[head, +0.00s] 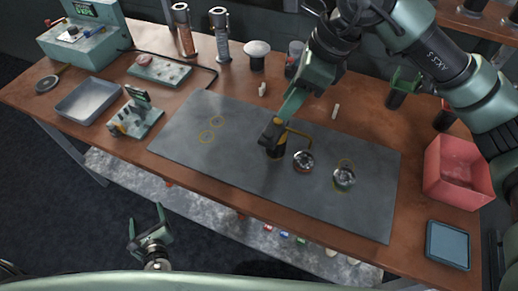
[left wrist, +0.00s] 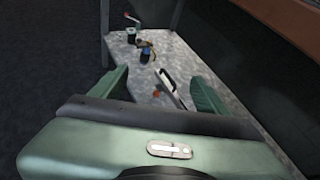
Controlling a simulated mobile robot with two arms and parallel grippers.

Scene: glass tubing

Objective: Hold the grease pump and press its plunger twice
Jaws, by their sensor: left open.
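The grease pump (head: 276,153) is a dark cylinder with a yellow-brown top and a thin brass spout pointing right. It stands upright on the grey mat (head: 230,160). My right gripper (head: 272,132) reaches down from the upper right and is at the top of the pump, covering most of the plunger. I cannot tell whether its fingers are closed around the pump or only touch it. My left gripper (head: 150,232) is open and empty, low in front of the bench, away from the pump. Its two green fingers (left wrist: 165,95) also show apart in the left wrist view.
Two small round glass-topped items (head: 303,161) (head: 344,178) stand right of the pump. A red bin (head: 458,172) and a blue tray (head: 448,245) are at the right. A metal tray (head: 88,101) is at the left. The lower shelf (left wrist: 150,75) holds several items. The mat's left half is clear.

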